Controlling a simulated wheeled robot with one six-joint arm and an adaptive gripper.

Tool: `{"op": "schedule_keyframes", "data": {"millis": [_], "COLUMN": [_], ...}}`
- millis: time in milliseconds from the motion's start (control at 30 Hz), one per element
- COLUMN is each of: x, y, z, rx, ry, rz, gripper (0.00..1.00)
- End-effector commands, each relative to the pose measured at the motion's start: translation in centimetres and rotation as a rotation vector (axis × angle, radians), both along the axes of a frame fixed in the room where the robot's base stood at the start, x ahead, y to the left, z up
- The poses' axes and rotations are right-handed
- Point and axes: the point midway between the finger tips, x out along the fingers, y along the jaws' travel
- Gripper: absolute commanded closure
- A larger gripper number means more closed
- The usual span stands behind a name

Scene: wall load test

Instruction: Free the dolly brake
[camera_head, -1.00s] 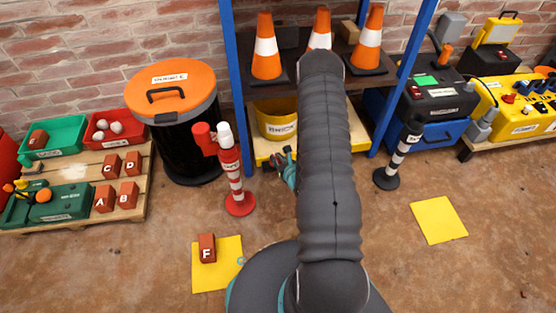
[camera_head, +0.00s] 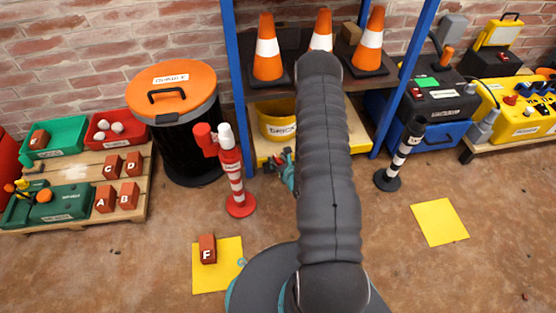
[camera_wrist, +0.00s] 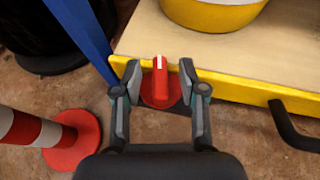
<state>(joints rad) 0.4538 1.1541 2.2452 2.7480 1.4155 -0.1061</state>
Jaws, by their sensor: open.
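The dolly brake looks like a red knob (camera_wrist: 160,86) with a white line, at the yellow front edge of the dolly (camera_wrist: 240,90). The white line stands upright in the wrist view. My gripper (camera_wrist: 160,73) is open, with one finger on each side of the knob. I cannot tell whether either finger touches it. In the head view my gripper (camera_head: 282,160) is low at the dolly's front edge, partly behind my arm, and the knob is not clear there. A yellow bucket (camera_head: 276,122) stands on the dolly (camera_head: 355,140).
A red and white post (camera_head: 234,175) stands left of the gripper, its red base (camera_wrist: 76,140) close by in the wrist view. A blue shelf upright (camera_wrist: 80,32) is near the left finger. A black handle (camera_wrist: 290,130) projects at right. A black and white post (camera_head: 398,158) stands right.

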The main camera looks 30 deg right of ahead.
Motion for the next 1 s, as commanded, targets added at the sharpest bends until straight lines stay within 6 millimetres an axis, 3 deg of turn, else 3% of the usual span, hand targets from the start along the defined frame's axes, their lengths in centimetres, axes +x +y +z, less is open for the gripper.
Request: {"op": "schedule_keyframes", "data": {"millis": [167, 500, 700, 1000], "x": [-1.3, -7.3, -10.0, -11.0], "y": [0.0, 0.2, 0.3, 0.4], "z": [0.5, 3.0, 4.1, 4.6], "rx": [0.002, 0.001, 0.002, 0.000], "ry": [0.001, 0.002, 0.001, 0.000], "rz": [-0.001, -0.003, -0.001, 0.001], "gripper": [0.58, 0.58, 0.58, 0.58]}}
